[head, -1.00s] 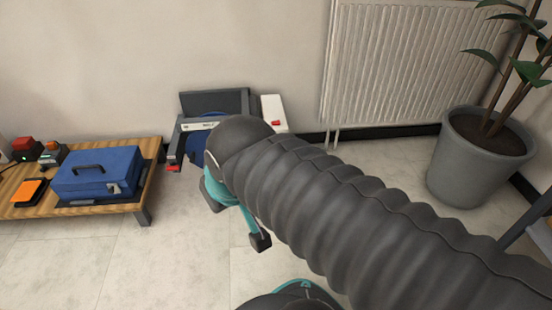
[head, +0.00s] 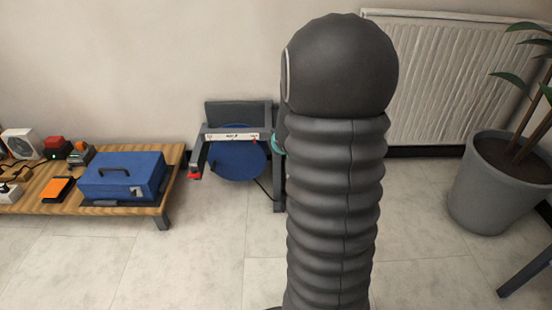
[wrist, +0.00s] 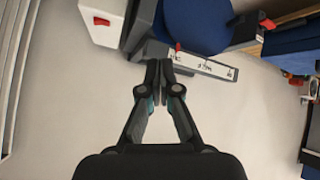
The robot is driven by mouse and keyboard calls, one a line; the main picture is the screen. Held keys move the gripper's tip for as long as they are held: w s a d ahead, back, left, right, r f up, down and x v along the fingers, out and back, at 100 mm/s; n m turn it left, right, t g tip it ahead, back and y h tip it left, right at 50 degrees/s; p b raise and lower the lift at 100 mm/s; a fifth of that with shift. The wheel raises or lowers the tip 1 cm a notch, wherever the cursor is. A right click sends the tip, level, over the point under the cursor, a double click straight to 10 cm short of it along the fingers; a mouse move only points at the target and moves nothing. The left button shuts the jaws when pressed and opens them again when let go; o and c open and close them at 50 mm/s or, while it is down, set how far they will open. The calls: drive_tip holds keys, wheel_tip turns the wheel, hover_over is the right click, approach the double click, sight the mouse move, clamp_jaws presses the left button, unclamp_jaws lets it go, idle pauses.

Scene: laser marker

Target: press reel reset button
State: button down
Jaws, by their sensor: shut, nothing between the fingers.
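The reel, a blue disc (head: 238,162) in a dark grey frame (head: 238,113), stands by the wall. A white labelled strip (head: 232,136) crosses its front. In the wrist view the blue disc (wrist: 195,22) and the labelled strip (wrist: 205,67) are at the top, with a small red part (wrist: 178,46) at the strip's edge. I cannot tell which red part is the reset button. My gripper (wrist: 159,68) is shut and empty, its tips overlapping the strip's left end in the picture; contact is unclear. In the head view my arm hides the gripper.
A white box (wrist: 103,25) with a red switch (wrist: 102,21) sits beside the frame. A low wooden table (head: 45,192) with a blue toolbox (head: 122,178) stands left. A radiator (head: 440,85) and potted plant (head: 495,180) are right. The floor in front is clear.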

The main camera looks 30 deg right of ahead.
drive_tip(key=s+d+f+t+y, duration=0.1)
drive_tip(key=d+f, duration=0.3)
drive_tip(key=f, duration=0.8)
drive_tip(key=s+d+f+t+y+p, duration=0.1)
drive_tip(key=d+f+t+y, duration=0.1)
drive_tip(key=f, duration=1.1)
drive_tip(key=shift+s+d+m+y, duration=0.35)
drive_tip(key=shift+d+y, duration=0.45)
drive_tip(key=shift+d, duration=0.35)
drive_tip(key=shift+f, duration=0.1)
drive_tip(key=w+d, duration=0.4)
drive_tip(key=w, duration=0.3)
drive_tip(key=shift+w+d, duration=0.25)
drive_tip(key=shift+d, duration=0.05)
drive_tip(key=shift+w+d, duration=0.1)
drive_tip(key=shift+w+d, duration=0.15)
drive_tip(key=shift+w, duration=0.1)
